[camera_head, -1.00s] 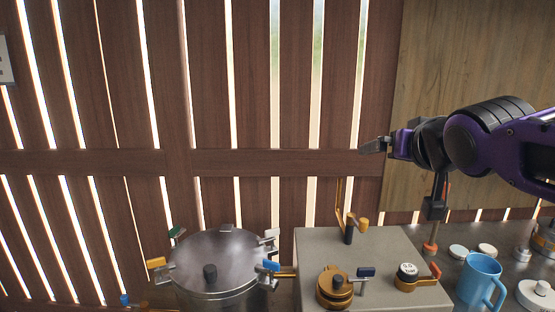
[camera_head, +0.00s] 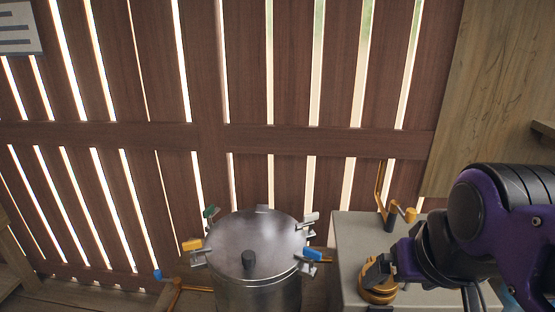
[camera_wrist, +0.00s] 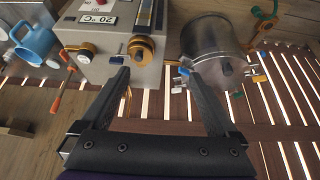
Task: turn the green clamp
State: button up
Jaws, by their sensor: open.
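The green clamp (camera_head: 210,212) sits on the back left rim of a round steel pot (camera_head: 255,290) with a metal lid. It is small in the head view, and I cannot tell how far it is turned. Other clamps on the rim have yellow (camera_head: 192,245), blue (camera_head: 313,254) and white (camera_head: 310,218) handles. My gripper (camera_head: 380,268) is at the right, in front of the grey box and well apart from the green clamp. In the wrist view its two fingers (camera_wrist: 158,80) are spread with nothing between them. The pot (camera_wrist: 212,45) shows there beyond the right finger.
A grey box (camera_head: 350,235) with brass fittings stands right of the pot, partly behind my arm. A blue-handled brass pipe (camera_head: 178,285) is at the pot's left. A blue mug (camera_wrist: 36,40) shows in the wrist view. A slatted wooden wall (camera_head: 240,140) stands behind.

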aim_at(209, 213)
jog(key=j, duration=1.55)
